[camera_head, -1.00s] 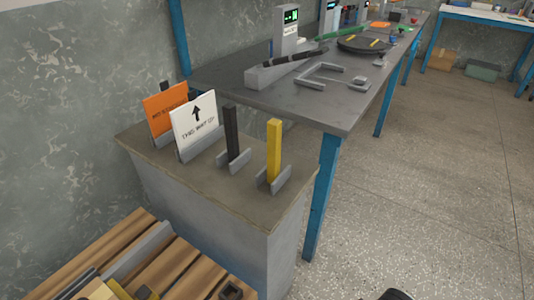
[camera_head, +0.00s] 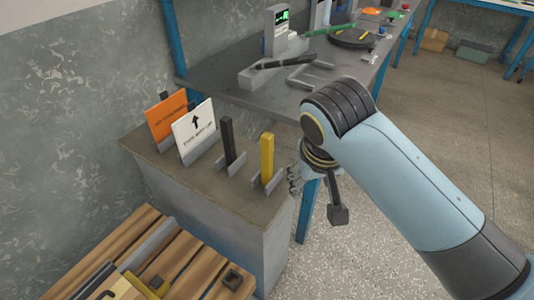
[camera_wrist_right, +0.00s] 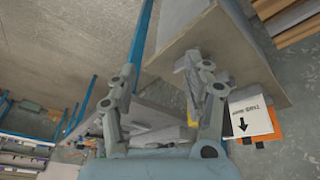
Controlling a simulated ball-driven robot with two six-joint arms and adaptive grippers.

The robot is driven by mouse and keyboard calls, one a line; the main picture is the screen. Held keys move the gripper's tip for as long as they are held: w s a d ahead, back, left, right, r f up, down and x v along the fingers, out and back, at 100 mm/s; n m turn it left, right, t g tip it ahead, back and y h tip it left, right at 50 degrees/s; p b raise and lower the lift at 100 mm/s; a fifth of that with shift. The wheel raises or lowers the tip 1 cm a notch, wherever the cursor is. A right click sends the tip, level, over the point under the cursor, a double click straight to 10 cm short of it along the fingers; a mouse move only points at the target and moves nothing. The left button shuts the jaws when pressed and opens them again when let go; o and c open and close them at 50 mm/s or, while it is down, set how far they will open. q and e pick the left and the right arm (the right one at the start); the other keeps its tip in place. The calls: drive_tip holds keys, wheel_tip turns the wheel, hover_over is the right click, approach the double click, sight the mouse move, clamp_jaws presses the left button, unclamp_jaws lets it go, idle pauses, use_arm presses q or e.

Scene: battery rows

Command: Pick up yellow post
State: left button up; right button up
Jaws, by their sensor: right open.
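The yellow post (camera_head: 267,158) stands upright in a small grey holder (camera_head: 268,182) near the right edge of a grey cabinet top (camera_head: 215,190). My right gripper (camera_head: 295,180) is just right of the post in the head view, partly hidden by my own arm. In the right wrist view my right gripper (camera_wrist_right: 157,70) is open, its two fingers spread with nothing between the tips. A small piece of the yellow post (camera_wrist_right: 191,118) shows there beside the right-hand finger, which hides most of it. My left gripper is not in view.
A black post (camera_head: 227,142), a white arrow sign (camera_head: 194,133) and an orange sign (camera_head: 166,114) stand left of the yellow post. A workbench (camera_head: 225,80) with tools is behind. A wooden-slat surface (camera_head: 125,240) is in front. Open floor lies right.

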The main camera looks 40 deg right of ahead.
sight(270, 150)
drive_tip(key=w+r+m, duration=0.1)
drive_tip(key=w+m, duration=0.1)
drive_tip(key=w, duration=0.3)
drive_tip(key=w+a+r+m+h, duration=0.1)
drive_tip(key=w+m, duration=0.2)
drive_tip(key=w, duration=0.1)
drive_tip(key=w+r+m+g, duration=0.1)
drive_tip(key=w+m, duration=0.2)
drive_tip(key=w, duration=0.2)
drive_tip(key=shift+w+a+r+h, duration=0.3)
drive_tip(key=shift+a+r, duration=0.05)
drive_tip(key=x, duration=1)
drive_tip(key=shift+w+d+f, duration=0.2)
drive_tip(key=shift+w+d, duration=0.1)
drive_tip(key=shift+d, duration=0.05)
clamp_jaws()
